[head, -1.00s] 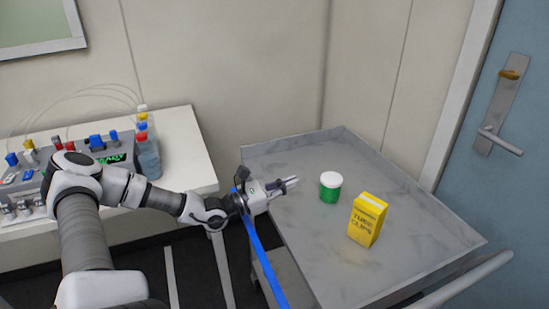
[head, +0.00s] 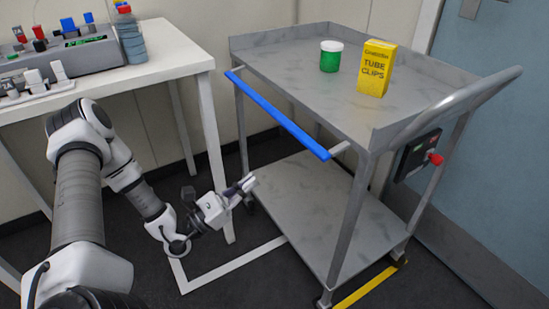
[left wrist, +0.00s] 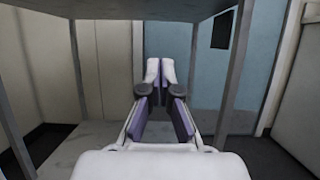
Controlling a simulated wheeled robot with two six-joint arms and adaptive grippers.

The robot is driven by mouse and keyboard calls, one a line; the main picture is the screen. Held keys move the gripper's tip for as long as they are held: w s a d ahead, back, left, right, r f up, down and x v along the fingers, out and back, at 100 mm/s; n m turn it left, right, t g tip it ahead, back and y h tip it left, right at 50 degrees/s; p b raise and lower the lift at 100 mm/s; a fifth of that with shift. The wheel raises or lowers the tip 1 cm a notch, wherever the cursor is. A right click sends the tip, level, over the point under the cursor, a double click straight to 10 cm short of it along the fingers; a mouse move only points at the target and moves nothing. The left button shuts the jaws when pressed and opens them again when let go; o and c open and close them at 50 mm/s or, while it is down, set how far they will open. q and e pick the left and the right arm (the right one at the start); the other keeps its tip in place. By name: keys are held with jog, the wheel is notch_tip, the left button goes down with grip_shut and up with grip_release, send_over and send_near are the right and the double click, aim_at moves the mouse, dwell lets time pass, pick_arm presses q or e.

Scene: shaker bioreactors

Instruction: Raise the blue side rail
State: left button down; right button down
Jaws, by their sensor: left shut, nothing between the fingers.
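The blue side rail (head: 278,112) runs along the left long side of the grey cart (head: 290,62) in the head view. It stands a little out from the top tray's side, and a short grey arm shows at its near end. My left gripper (head: 248,184) is below the rail and apart from it, beside the gap between the top tray and the lower shelf. Its fingers are shut and empty, pointing toward the cart. In the left wrist view the left gripper (left wrist: 160,68) points under the top tray between the posts; the rail does not show there. My right gripper is not in view.
A green jar (head: 331,57) and a yellow tube clips box (head: 376,68) stand on the top tray. The lower shelf (head: 310,205) is bare. A white bench (head: 160,70) with equipment and a bottle (head: 129,38) is at left. A control box with a red knob (head: 435,158) is at the cart's right end.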

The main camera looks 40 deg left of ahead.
pick_arm(q)
jog(key=w+d+r, duration=0.3)
jog(key=w+r, duration=0.4)
jog(key=r, duration=0.1)
jog(key=shift+w+d+r, duration=0.15)
jog(key=shift+w+r, duration=0.05)
jog(key=shift+w, duration=0.2)
dwell(0.3)
